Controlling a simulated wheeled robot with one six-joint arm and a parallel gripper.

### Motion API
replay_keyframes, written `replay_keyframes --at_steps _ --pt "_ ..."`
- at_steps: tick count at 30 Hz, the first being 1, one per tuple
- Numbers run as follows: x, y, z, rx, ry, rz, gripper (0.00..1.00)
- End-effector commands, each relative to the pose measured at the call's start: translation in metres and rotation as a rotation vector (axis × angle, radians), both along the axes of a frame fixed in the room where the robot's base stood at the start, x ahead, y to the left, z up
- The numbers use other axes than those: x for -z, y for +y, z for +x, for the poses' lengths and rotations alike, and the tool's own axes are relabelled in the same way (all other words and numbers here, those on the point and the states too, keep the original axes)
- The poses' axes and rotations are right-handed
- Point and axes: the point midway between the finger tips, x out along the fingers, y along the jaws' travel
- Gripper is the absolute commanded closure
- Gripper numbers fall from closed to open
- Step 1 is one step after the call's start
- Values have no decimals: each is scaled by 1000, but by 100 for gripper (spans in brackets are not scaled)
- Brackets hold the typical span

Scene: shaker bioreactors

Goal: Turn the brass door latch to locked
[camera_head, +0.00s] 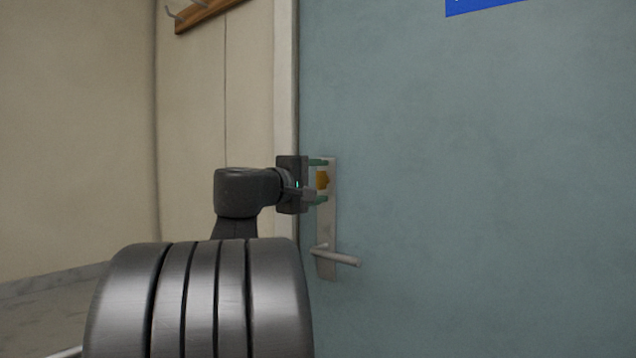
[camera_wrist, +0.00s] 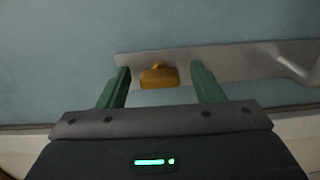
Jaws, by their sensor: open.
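The brass latch (camera_head: 323,180) sits on the upper part of a metal plate (camera_head: 328,225) on the blue-grey door (camera_head: 480,200). In the wrist view the latch (camera_wrist: 159,77) appears as a small brass block on the plate (camera_wrist: 235,64), between my two green fingers. My gripper (camera_head: 319,181) is open, with one finger above and one below the latch in the head view. Gaps show between the latch and both fingers in the wrist view (camera_wrist: 163,84). I cannot tell how far the fingertips are from the plate.
A lever handle (camera_head: 336,256) sticks out of the plate below the latch. The door frame (camera_head: 286,80) and a beige wall (camera_head: 190,130) are to the left. A wooden rack with hooks (camera_head: 205,14) hangs high on that wall. A blue sign (camera_head: 480,5) is on the door.

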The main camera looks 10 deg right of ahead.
Motion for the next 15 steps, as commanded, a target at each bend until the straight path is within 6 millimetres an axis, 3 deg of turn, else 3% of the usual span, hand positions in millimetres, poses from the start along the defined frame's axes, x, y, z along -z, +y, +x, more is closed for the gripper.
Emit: replay_keyframes --at_steps 5,15 --pt "-1 18 -13 -4 -1 0 40" --pt "-1 73 -55 -6 0 0 40"
